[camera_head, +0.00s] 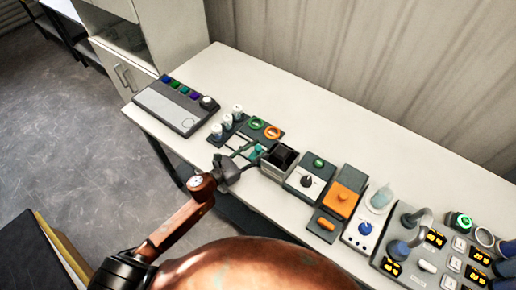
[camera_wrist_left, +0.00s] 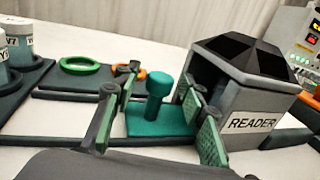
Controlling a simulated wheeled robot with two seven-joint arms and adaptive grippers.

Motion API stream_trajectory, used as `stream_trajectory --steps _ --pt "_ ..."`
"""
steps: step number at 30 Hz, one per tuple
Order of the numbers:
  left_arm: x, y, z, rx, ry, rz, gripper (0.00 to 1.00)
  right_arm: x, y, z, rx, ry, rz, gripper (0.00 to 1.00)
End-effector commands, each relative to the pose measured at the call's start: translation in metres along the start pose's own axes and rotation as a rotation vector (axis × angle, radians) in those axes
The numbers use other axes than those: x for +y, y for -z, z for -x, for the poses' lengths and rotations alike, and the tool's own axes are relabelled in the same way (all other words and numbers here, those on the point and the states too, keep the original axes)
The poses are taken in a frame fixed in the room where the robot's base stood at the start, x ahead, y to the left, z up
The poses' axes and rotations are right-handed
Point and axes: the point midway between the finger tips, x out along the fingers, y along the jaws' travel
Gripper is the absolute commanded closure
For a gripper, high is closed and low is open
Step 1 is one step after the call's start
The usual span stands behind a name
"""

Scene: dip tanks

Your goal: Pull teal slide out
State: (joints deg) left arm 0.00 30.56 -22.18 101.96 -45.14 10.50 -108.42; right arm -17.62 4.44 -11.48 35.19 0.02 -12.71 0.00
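The teal slide (camera_wrist_left: 160,121) is a flat plate with an upright round-topped knob (camera_wrist_left: 158,84). It lies at the left side of the grey box labelled READER (camera_wrist_left: 254,122); its right end is hidden by my finger, so I cannot tell whether any of it is inside. My left gripper (camera_wrist_left: 155,118) is open, one green-padded finger on each side of the knob, with gaps showing. In the head view the left gripper (camera_head: 240,164) reaches in over the table's front edge beside the reader (camera_head: 279,163), and the slide (camera_head: 258,151) shows small. My right gripper is not in view.
White-capped vials (camera_head: 219,130) stand left of the slide. A green ring (camera_head: 256,123) and an orange ring (camera_head: 272,132) lie just behind it. Device boxes, including an orange one (camera_head: 343,200), crowd the right. The table's back (camera_head: 330,125) is clear.

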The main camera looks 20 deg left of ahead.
Motion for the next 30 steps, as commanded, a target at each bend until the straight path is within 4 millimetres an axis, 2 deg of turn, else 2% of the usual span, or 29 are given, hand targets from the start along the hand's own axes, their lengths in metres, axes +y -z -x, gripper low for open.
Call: stream_trajectory --steps 4,9,21,26,30 --pt "0.0 0.0 -0.003 0.0 -0.001 0.001 0.62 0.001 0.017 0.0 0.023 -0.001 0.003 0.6" --pt "0.0 0.0 -0.003 0.0 -0.002 0.001 0.62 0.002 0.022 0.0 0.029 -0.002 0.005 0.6" --pt "0.0 0.0 -0.003 0.0 -0.002 0.001 0.89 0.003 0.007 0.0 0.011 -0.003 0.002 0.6" --pt "0.0 0.0 -0.002 0.0 -0.001 0.001 1.0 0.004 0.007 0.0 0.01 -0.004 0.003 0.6" --pt "0.0 0.0 -0.002 0.0 -0.001 0.001 1.0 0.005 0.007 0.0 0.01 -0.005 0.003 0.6"
